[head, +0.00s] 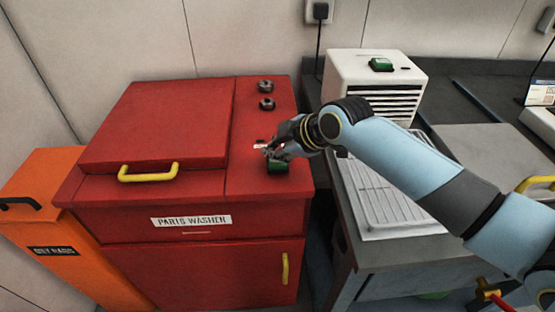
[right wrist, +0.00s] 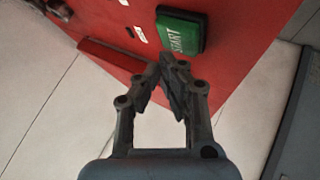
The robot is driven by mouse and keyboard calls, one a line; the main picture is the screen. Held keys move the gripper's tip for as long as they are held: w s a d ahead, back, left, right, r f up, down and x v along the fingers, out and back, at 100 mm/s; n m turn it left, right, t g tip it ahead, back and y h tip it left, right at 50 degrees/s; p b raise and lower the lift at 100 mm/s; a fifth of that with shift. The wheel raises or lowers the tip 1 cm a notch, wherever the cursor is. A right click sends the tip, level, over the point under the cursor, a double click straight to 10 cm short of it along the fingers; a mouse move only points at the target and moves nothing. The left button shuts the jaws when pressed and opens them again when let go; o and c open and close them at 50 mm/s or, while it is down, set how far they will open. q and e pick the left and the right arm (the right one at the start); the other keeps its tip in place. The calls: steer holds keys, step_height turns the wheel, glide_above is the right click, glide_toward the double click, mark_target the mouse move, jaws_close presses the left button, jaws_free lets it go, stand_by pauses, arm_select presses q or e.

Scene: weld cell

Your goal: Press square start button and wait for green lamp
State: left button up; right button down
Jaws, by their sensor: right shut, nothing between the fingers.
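The red parts washer (head: 265,215) stands left of centre in the head view, its lid down. Its green square start button (head: 278,167) is near the front right of the top panel. In the right wrist view the button (right wrist: 181,32) reads START. My right gripper (head: 268,149) is shut and empty, just behind the button in the head view. In the right wrist view its fingertips (right wrist: 168,64) are near the button with no clear contact. A small pale spot shows by the fingertips, partly hidden; I cannot tell a lit green lamp. My left gripper is out of view.
Two dark knobs (head: 266,87) sit at the back of the panel. A yellow lid handle (head: 148,173) is at the left. A white vented box with a green top button (head: 381,64) and a ribbed tray (head: 380,195) stand right. An orange bin (head: 35,220) stands far left.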

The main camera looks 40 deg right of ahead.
steer(key=shift+f, duration=0.1)
steer(key=shift+f, duration=0.35)
